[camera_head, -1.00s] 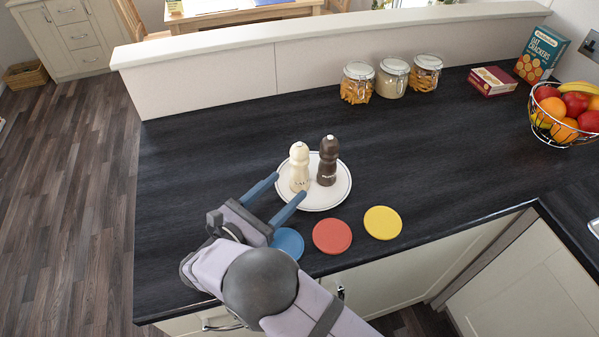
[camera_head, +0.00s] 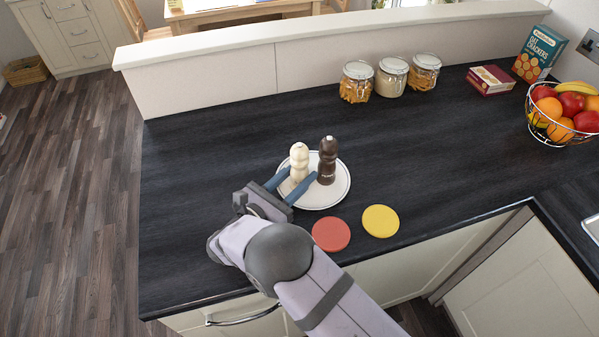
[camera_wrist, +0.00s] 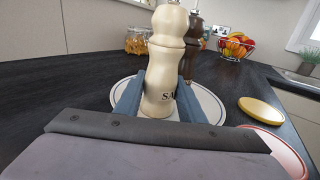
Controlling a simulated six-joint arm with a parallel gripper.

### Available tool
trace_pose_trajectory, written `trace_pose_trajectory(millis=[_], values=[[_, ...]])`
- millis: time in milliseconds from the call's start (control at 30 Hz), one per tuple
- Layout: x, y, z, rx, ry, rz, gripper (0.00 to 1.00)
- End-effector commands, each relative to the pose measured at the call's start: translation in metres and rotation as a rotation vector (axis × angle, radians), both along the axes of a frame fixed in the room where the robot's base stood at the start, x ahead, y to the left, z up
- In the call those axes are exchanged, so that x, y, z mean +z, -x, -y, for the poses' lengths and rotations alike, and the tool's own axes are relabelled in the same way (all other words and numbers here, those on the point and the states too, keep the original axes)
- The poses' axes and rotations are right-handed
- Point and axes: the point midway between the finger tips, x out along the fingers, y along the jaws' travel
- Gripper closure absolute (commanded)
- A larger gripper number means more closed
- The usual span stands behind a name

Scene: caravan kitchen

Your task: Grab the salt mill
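The cream salt mill (camera_head: 299,160) stands upright on a white round plate (camera_head: 337,193), on its left side. The dark brown pepper mill (camera_head: 327,162) stands close to its right. My gripper (camera_head: 295,181) is open, its two blue fingers reaching over the plate on either side of the salt mill. In the wrist view the salt mill (camera_wrist: 164,65) stands between the fingers, with part of its "SALT" lettering showing. The pepper mill (camera_wrist: 192,45) is behind it to the right. I cannot tell whether a finger touches the salt mill.
A red coaster (camera_head: 331,234) and a yellow coaster (camera_head: 381,221) lie in front of the plate. Glass jars (camera_head: 391,76), a cracker box (camera_head: 538,54) and a fruit basket (camera_head: 563,113) stand further back and right. The dark counter (camera_head: 200,170) is clear on the left.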

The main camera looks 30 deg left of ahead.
Motion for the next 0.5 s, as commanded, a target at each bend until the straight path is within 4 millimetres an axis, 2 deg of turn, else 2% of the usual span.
trace_pose_trajectory(millis=[33, 67, 500], values=[[0.0001, 0.0001, 0.0000, 0.000, 0.000, 0.000, 0.85], [0.0001, 0.0001, 0.0000, 0.000, 0.000, 0.000, 0.91], [0.0041, 0.0001, -0.0003, 0.000, -0.001, 0.001, 0.92]])
